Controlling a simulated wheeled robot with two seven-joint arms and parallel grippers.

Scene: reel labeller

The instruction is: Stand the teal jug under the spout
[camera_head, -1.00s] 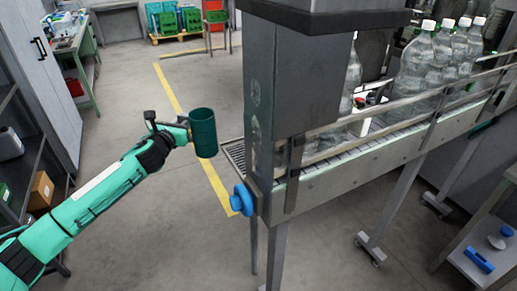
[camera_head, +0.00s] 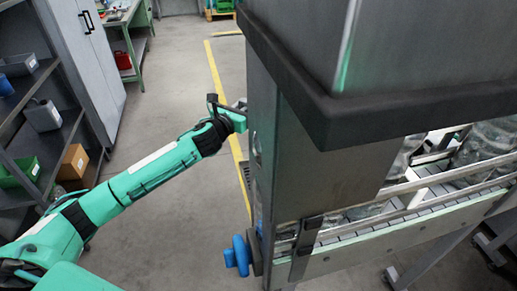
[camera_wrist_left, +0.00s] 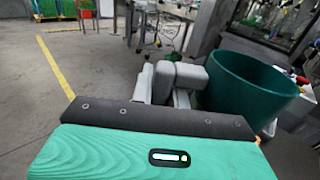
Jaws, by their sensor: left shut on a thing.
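The teal jug (camera_wrist_left: 243,95) shows in the left wrist view, right of centre, with its open rim facing up. My left gripper (camera_wrist_left: 188,84) is shut on it at its left side. In the head view the end of my left arm reaches behind the grey machine housing (camera_head: 262,150), which hides the jug and most of the gripper (camera_head: 240,104). A strip of dark grating (camera_head: 246,178) shows at the housing's left edge, below the gripper. I cannot make out the spout in either view. My right gripper is not in view.
A conveyor with rails (camera_head: 400,225) and clear bottles runs to the right of the housing. A blue knob (camera_head: 238,256) sticks out at the housing's lower left. Shelves (camera_head: 35,140) stand at the left. The floor between shelves and machine is clear.

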